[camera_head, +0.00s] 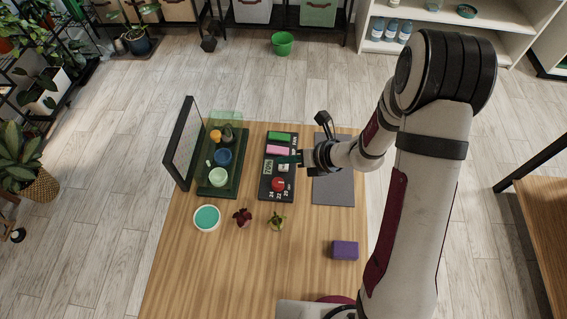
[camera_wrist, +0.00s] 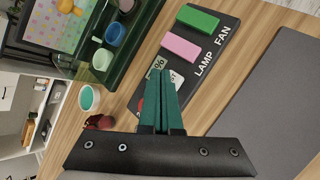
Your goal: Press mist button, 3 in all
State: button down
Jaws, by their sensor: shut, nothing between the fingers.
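A black control panel (camera_head: 265,192) lies on the wooden table, with a green FAN button (camera_wrist: 198,18), a pink LAMP button (camera_wrist: 180,46), a small display (camera_head: 267,168) reading 70% and a red dial (camera_head: 278,184) with numbers below it. A pale button (camera_head: 283,168) sits beside the display; its label is hidden, so I cannot read whether it says mist. My gripper (camera_head: 287,159) is shut and empty, its green fingers over the panel beside the pink button. In the wrist view the fingertips (camera_wrist: 156,76) partly cover the pale button; contact cannot be told.
A dark green tray (camera_head: 213,191) with small pots and an upright framed panel (camera_head: 184,143) stand left. A grey mat (camera_head: 333,188) lies right of the control panel. A white bowl (camera_head: 207,218), two small plants and a purple block (camera_head: 345,250) stand nearer. The table's front left is clear.

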aim_at(287, 168)
jog(key=shift+r, duration=0.1)
jog(key=shift+r, duration=2.5)
dwell(0.7)
notch_tip(287, 168, up, 4)
jog(key=shift+f, duration=0.1)
jog(key=shift+f, duration=4.45)
jog(key=shift+f, duration=0.4)
